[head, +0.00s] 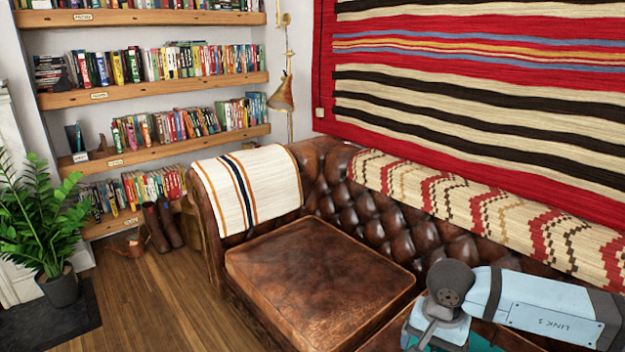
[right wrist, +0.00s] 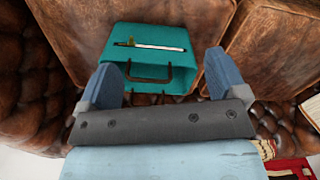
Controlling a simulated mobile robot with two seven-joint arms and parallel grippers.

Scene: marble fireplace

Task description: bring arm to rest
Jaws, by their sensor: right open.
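My right arm (head: 540,305) reaches in from the lower right of the head view, above the brown leather sofa. Its gripper (right wrist: 164,72) is open and empty in the right wrist view, with two blue fingers spread apart. Beyond the fingers, a teal case (right wrist: 190,75) with a dark handle (right wrist: 148,73) rests on the leather seat. A slim white and yellow item (right wrist: 155,46) lies on the case. In the head view, my arm hides most of the case. My left gripper is in neither view.
The sofa seat (head: 318,280) left of my arm is clear. A striped blanket (head: 250,185) hangs over the sofa arm. A potted plant (head: 40,225) stands at the left, with boots (head: 160,228) by the bookshelves (head: 150,92). The wooden floor (head: 150,300) between is open.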

